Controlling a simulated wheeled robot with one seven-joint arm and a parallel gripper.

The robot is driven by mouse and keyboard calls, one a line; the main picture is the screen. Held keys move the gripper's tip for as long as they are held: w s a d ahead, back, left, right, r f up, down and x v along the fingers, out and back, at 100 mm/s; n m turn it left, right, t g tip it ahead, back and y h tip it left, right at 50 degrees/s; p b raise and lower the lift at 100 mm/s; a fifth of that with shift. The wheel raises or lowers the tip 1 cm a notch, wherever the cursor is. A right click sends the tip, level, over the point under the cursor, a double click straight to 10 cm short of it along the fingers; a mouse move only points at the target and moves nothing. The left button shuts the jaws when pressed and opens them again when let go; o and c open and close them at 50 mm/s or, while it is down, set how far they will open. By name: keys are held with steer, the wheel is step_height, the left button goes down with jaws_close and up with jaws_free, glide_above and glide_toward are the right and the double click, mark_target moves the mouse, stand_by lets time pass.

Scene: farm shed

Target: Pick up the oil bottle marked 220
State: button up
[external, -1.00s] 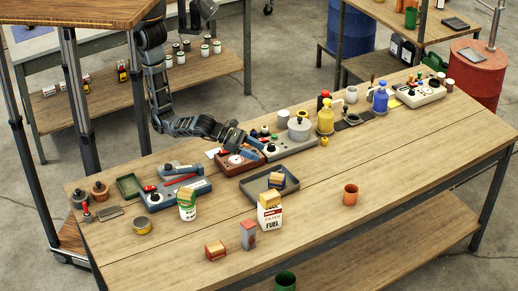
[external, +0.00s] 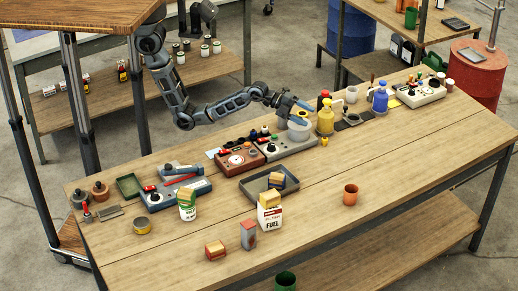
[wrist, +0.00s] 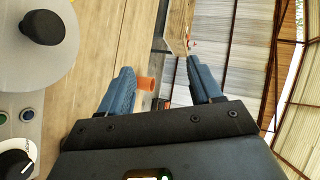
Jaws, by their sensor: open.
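A yellow bottle (external: 325,118) and a blue bottle (external: 380,99) stand upright towards the right back of the workbench (external: 330,240). Any number on them is too small to read, so I cannot tell which is marked 220. My gripper (external: 302,112) is raised over the grey control box, just left of the yellow bottle and apart from it. In the wrist view my gripper (wrist: 162,75) has its two blue fingers spread apart with nothing held. Neither bottle shows in the wrist view.
Under my gripper is a grey control box (external: 285,150) with a round grey top part (wrist: 30,75) and black knob. A red-brown box (external: 240,160), dark tray (external: 258,187) and white fuel can (external: 269,215) stand left. An orange cup (external: 350,195) has clear bench around it.

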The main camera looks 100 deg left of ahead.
steer(key=s+a+r+n+t+y+b, duration=0.1)
steer(key=s+a+n+t+y, duration=0.1)
steer(key=a+n, duration=1)
steer(key=s+a+r+n+t+y, duration=0.15)
steer(key=a+n, duration=0.45)
steer(key=a, duration=1.2)
glide_toward(326, 92)
steer(key=w, duration=0.2)
steer(key=shift+n, duration=0.4)
steer(key=shift+w+a+f+p, duration=0.1)
steer(key=shift+w+a+p, duration=0.1)
steer(key=shift+w, duration=1.1)
steer(key=shift+w+a+r+p, duration=0.1)
steer(key=shift+w+a, duration=0.1)
steer(key=shift+w, duration=1.1)
steer(key=shift+w+a+f+p, duration=0.15)
steer(key=shift+w+a, duration=0.1)
steer(key=shift+w, duration=1)
steer(key=shift+c, duration=0.4)
jaws_close()
